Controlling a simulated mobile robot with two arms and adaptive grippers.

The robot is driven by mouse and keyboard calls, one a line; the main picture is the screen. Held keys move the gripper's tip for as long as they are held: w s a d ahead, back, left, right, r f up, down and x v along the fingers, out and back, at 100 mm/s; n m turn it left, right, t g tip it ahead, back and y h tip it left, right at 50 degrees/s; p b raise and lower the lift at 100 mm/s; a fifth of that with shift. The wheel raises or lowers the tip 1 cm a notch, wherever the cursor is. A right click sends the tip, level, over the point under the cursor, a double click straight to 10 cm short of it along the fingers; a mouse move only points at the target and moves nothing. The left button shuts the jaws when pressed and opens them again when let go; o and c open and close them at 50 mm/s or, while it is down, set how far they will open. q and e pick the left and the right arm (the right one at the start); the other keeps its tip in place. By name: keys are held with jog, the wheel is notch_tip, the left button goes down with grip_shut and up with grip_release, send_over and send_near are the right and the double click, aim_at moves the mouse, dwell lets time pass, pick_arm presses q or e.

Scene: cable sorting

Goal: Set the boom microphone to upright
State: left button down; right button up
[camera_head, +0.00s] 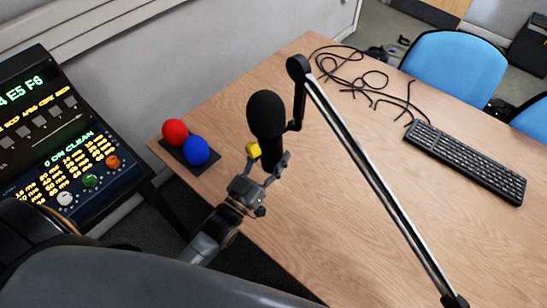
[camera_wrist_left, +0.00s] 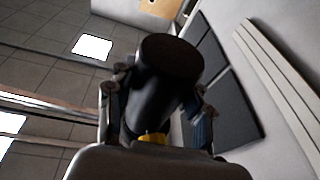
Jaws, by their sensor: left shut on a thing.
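The boom microphone (camera_head: 267,115) is black with a rounded foam top and hangs from the end of a jointed silver and black boom arm (camera_head: 365,165) above the wooden table. Its foam end points up and it looks close to upright in the head view. My left gripper (camera_head: 267,163) is shut on the lower part of the microphone body. In the left wrist view the dark round microphone end (camera_wrist_left: 172,58) stands between my two fingers. My right gripper is in neither view.
A red ball (camera_head: 174,132) and a blue ball (camera_head: 195,150) sit on a dark base at the table's left edge. A black keyboard (camera_head: 465,160) and loose cables (camera_head: 352,75) lie right and back. A control panel (camera_head: 60,140) stands left. Blue chairs (camera_head: 455,72) stand behind the table.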

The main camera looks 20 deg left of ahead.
pick_arm(q)
jog(key=shift+w+a+m, duration=0.15)
jog(key=shift+a+m, duration=0.15)
jog(key=shift+m, duration=0.5)
jog(key=c, duration=0.5)
grip_release()
jog(key=v, duration=1.2)
jog(key=shift+a+f, duration=0.1)
jog(key=shift+a, duration=0.05)
jog(key=shift+w, duration=0.1)
